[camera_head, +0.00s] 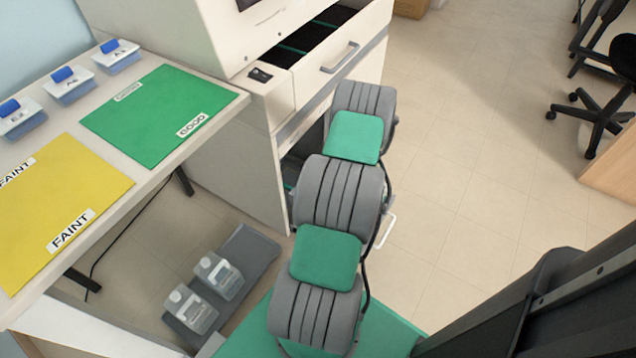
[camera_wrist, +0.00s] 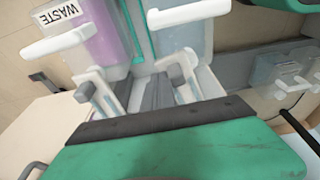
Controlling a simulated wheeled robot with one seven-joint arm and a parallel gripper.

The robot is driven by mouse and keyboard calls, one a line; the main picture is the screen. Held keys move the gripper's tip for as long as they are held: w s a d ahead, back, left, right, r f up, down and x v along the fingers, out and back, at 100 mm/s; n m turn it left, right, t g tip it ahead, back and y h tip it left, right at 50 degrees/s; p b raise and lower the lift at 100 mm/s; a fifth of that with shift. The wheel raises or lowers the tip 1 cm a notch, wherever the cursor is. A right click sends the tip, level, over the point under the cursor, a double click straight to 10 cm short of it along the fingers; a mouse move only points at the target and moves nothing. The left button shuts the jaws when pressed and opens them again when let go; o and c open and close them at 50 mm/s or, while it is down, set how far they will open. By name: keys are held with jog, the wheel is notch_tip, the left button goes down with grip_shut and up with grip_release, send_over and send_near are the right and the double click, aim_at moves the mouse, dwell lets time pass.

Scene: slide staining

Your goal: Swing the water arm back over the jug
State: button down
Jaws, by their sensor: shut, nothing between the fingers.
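In the wrist view a clear, pale-blue container (camera_wrist: 190,40) stands at the top middle, with a white bar (camera_wrist: 187,13) across its top. To its left is a container of purple liquid (camera_wrist: 105,40) labelled WASTE, with another white bar (camera_wrist: 58,42) over it. I cannot tell which part is the water arm, or whether the clear container is the jug. My gripper (camera_wrist: 152,92) is shut and empty below the containers, partly hidden by my green wrist pad. I cannot tell whether it touches anything. In the head view my arm hides the gripper.
In the head view a bench holds a green mat (camera_head: 155,112), a yellow mat (camera_head: 75,205) and several blue-topped boxes (camera_head: 66,86). An open drawer (camera_head: 335,55) juts from the white cabinet. Two clear jugs (camera_head: 218,276) (camera_head: 190,311) stand on a grey floor tray (camera_head: 250,250).

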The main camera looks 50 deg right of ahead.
jog(key=shift+s+a+f+p, duration=0.15)
jog(key=shift+s+a+f, duration=0.15)
jog(key=shift+a, duration=0.3)
jog(key=shift+s+a+f+p, duration=0.2)
jog(key=shift+s+a, duration=0.05)
jog(key=shift+a, duration=0.4)
jog(key=shift+s+a+f+p, duration=0.15)
jog(key=shift+s+a+f, duration=0.15)
jog(key=shift+a, duration=0.3)
jog(key=shift+r, duration=0.1)
notch_tip(320, 180, up, 2)
jog(key=shift+w+d+p, duration=0.1)
jog(key=shift+w+p, duration=0.05)
jog(key=shift+p, duration=0.7)
jog(key=r+p, duration=0.1)
jog(key=r, duration=0.1)
jog(key=r+p, duration=0.1)
jog(key=r, duration=0.1)
jog(key=shift+w+r+p, duration=0.2)
jog(key=shift+r+p, duration=0.15)
jog(key=shift+r, duration=0.05)
jog(key=shift+d+r+p, duration=0.3)
jog(key=shift+r+p, duration=0.25)
jog(key=shift+r, duration=0.35)
jog(key=shift+f, duration=0.1)
